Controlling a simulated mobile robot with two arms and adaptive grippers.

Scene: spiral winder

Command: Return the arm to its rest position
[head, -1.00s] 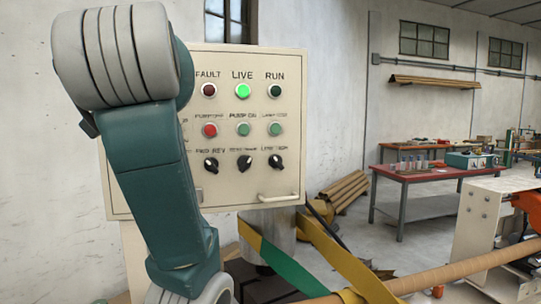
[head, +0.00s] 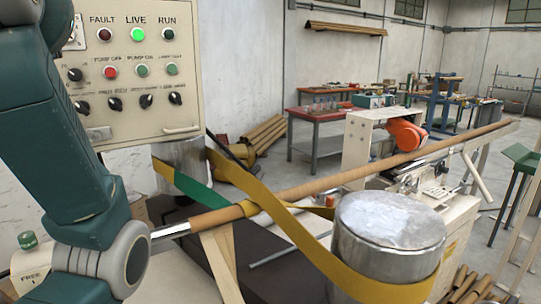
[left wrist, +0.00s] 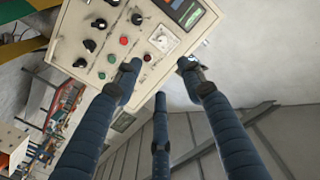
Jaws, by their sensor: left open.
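My left arm stands along the left side of the head view, in front of the cream control panel (head: 150,75), and its gripper is out of that frame. In the left wrist view my left gripper (left wrist: 158,72) is open, its dark blue fingers spread and nothing between them. The control panel also shows there (left wrist: 125,40), beyond the fingertips; I cannot tell whether they touch it. On the panel the LIVE lamp (head: 135,34) glows green, and the FAULT lamp (head: 104,34) and RUN lamp (head: 167,34) look dark. My right gripper is in neither view.
A long brown tube (head: 320,185) crosses the winder below the panel. A yellow belt (head: 300,243) wraps a metal drum (head: 390,222) at the front right. A red-topped table (head: 318,116) stands behind. Open floor shows at the far right.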

